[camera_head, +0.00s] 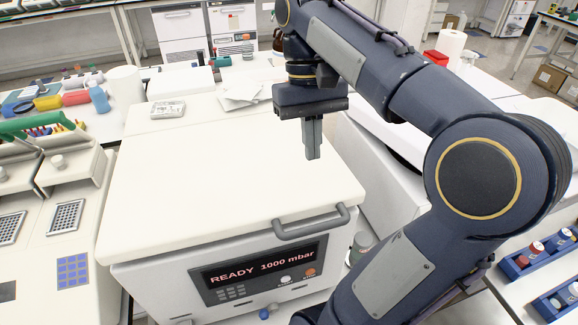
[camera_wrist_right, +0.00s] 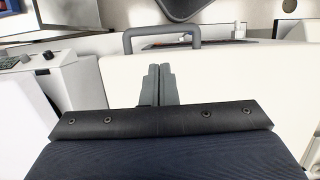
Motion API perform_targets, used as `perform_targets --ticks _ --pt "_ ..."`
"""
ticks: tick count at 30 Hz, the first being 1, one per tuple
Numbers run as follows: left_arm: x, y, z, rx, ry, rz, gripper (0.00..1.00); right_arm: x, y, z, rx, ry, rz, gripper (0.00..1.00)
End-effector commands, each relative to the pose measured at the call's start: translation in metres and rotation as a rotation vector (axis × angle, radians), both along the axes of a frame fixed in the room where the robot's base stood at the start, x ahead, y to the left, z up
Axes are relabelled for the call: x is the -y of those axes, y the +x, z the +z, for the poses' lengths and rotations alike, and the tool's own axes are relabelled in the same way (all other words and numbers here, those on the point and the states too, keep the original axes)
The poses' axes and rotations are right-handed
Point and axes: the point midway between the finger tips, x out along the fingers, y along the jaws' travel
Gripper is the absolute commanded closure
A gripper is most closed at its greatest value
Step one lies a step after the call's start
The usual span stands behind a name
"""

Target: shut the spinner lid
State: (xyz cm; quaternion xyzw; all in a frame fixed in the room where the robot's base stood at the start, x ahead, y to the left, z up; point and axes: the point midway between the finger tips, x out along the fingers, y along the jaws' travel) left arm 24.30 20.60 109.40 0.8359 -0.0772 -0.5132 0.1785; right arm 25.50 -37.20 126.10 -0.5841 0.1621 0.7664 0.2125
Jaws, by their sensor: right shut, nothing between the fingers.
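The spinner is the white boxy machine in the middle of the head view, with a dark front panel (camera_head: 265,272) reading "READY 1000 mbar". Its broad white lid (camera_head: 200,190) lies flat over the body and looks down. A grey bar handle (camera_head: 310,223) sits at the lid's front right edge; it also shows in the right wrist view (camera_wrist_right: 162,38). My right gripper (camera_head: 313,157) points down over the right part of the lid, behind the handle. Its fingers (camera_wrist_right: 160,70) are together and empty. Whether the fingertips touch the lid cannot be told. My left gripper is not in view.
Thermal cyclers (camera_head: 75,225) stand close on the left. Another white machine (camera_head: 385,150) stands to the right, partly behind my right arm. Tube racks (camera_head: 540,255) lie at the far right. Papers (camera_head: 243,94) and a small grey device (camera_head: 168,109) lie behind the lid.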

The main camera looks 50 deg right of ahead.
Motion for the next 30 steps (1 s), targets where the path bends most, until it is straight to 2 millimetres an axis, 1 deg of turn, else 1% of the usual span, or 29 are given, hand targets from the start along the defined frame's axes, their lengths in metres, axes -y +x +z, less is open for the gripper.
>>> perform_targets --ticks 1,2,5,8,18,21,25,30 --pt "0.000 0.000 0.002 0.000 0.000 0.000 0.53 0.001 -0.001 0.002 -0.003 -0.001 -0.005 1.00" --pt "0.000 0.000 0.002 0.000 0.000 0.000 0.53 0.001 -0.002 0.001 -0.004 -0.001 -0.005 1.00" --pt "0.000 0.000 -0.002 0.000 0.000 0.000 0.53 -0.001 -0.004 -0.011 -0.006 0.000 -0.005 1.00" --pt "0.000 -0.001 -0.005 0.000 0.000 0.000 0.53 -0.003 -0.009 -0.027 -0.006 -0.001 -0.006 1.00" --pt "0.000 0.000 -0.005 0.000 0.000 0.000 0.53 -0.013 -0.025 -0.096 -0.006 0.000 -0.004 1.00" --pt "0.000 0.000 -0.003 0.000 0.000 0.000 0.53 -0.015 -0.029 -0.111 -0.006 0.001 -0.005 1.00" --pt "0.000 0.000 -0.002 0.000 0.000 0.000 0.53 -0.017 -0.031 -0.125 -0.005 0.000 -0.005 1.00" --pt "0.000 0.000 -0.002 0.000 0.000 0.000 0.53 -0.018 -0.033 -0.132 -0.003 -0.001 -0.004 1.00"
